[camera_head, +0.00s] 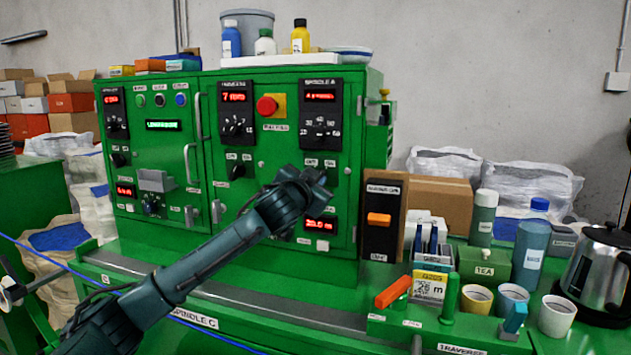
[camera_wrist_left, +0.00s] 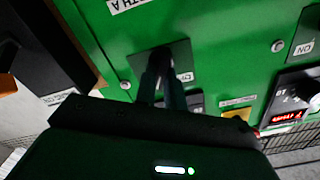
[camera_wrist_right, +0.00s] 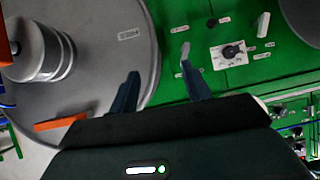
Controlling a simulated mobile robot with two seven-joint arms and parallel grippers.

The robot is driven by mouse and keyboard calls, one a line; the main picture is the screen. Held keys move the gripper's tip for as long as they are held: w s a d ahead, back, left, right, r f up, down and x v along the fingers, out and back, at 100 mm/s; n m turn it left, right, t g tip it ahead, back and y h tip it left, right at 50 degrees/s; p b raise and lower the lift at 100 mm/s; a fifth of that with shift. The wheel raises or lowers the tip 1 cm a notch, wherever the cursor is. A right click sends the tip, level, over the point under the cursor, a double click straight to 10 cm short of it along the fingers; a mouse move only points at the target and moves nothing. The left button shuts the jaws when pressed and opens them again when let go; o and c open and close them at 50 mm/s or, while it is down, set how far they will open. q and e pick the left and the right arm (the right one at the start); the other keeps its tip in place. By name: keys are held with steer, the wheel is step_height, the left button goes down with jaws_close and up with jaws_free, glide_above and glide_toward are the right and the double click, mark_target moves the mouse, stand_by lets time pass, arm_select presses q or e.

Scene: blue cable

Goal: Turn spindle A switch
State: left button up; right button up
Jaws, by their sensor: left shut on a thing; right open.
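The spindle A panel (camera_head: 320,112) is a black plate with a red display and a dial, at the upper right of the green cabinet. Its small labelled switch sits below it, mostly hidden by my left gripper (camera_head: 317,180) in the head view. In the left wrist view my left gripper (camera_wrist_left: 163,82) is shut on the switch, whose black plate (camera_wrist_left: 180,54) shows around the fingertips. The knob itself is hidden between the fingers, so its angle cannot be told. My right gripper (camera_wrist_right: 162,88) is open and empty in the right wrist view; it is out of the head view.
A red emergency button (camera_head: 267,106) and another dial panel (camera_head: 236,113) lie left of spindle A. A black panel with an orange switch (camera_head: 380,219) stands to the right. Cups, bottles and a kettle (camera_head: 597,270) crowd the right side. A grey disc (camera_wrist_right: 95,60) is near my right gripper.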

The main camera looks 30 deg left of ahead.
arm_select(q)
jaws_close()
arm_select(e)
steer(key=shift+f, duration=0.1)
arm_select(q)
steer(key=shift+a+n, duration=0.15)
steer(key=shift+n, duration=2.8)
steer(key=shift+a+n, duration=0.1)
steer(key=shift+n, duration=2.85)
arm_select(e)
steer(key=shift+s, duration=0.1)
arm_select(q)
steer(key=o, duration=0.7)
jaws_free()
steer(key=shift+s, duration=0.15)
